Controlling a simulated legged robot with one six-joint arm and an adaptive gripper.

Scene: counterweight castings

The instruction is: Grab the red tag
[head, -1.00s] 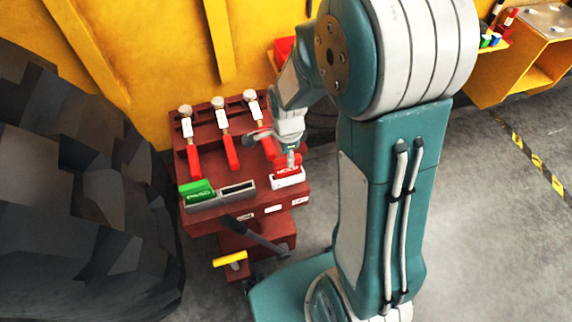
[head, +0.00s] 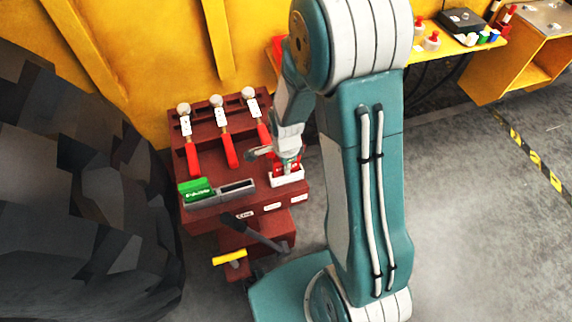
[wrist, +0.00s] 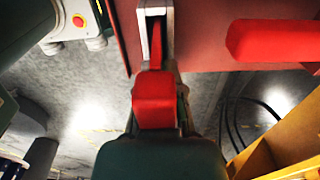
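The red tag (head: 279,168) with white lettering sits in a white holder (head: 287,181) at the front right of the dark red block. My gripper (head: 289,163) points down at the tag from above and partly covers it. In the wrist view a red piece (wrist: 154,100), which looks like the tag, lies right in front of my gripper, with grey finger parts close beside it. The holder (wrist: 153,8) shows at the top of that view. Whether my fingers are closed on the tag cannot be made out.
Red lever handles (head: 229,152) with white tags stand on the block (head: 206,217) behind; one handle (wrist: 275,40) is close in the wrist view. A yellow-handled part (head: 229,257) is below. Grey floor is clear at right.

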